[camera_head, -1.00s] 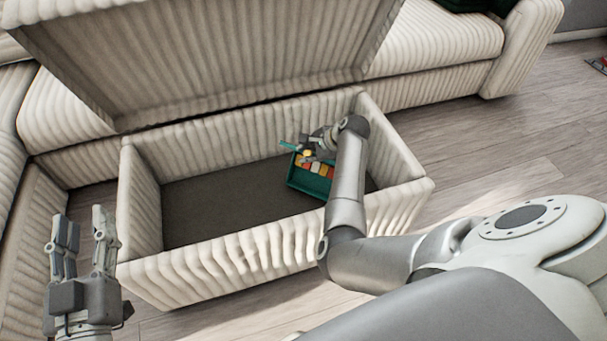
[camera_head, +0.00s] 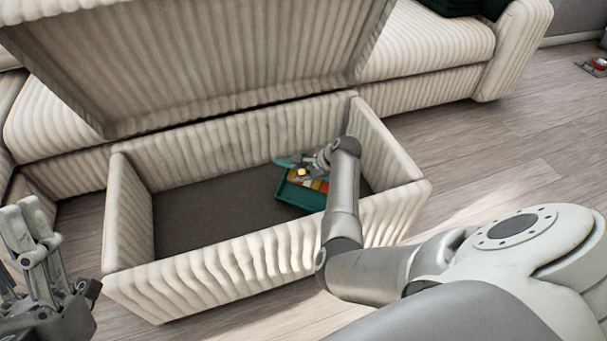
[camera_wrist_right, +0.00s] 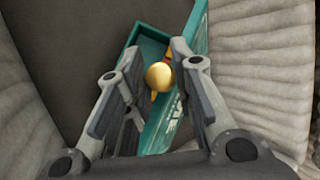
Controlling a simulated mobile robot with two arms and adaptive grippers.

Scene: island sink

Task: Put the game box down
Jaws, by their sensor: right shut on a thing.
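The game box (camera_head: 298,196) is a teal box with yellow, orange and red pieces. It is inside the open cream storage bench, toward the right end. It also shows in the right wrist view (camera_wrist_right: 157,136). My right gripper (camera_head: 303,165) reaches down into the bench and is shut on the game box. In the right wrist view its fingers (camera_wrist_right: 156,60) stand either side of a round gold piece. Whether the box touches the bench floor is hard to tell. My left gripper (camera_head: 32,225) is open and empty, outside the bench at the left.
The storage bench (camera_head: 205,270) has ribbed walls and a dark floor (camera_head: 210,215), clear on its left. Its lid (camera_head: 200,65) is raised behind it. A ribbed sofa (camera_head: 430,45) stands behind. Open wooden floor (camera_head: 500,140) lies to the right.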

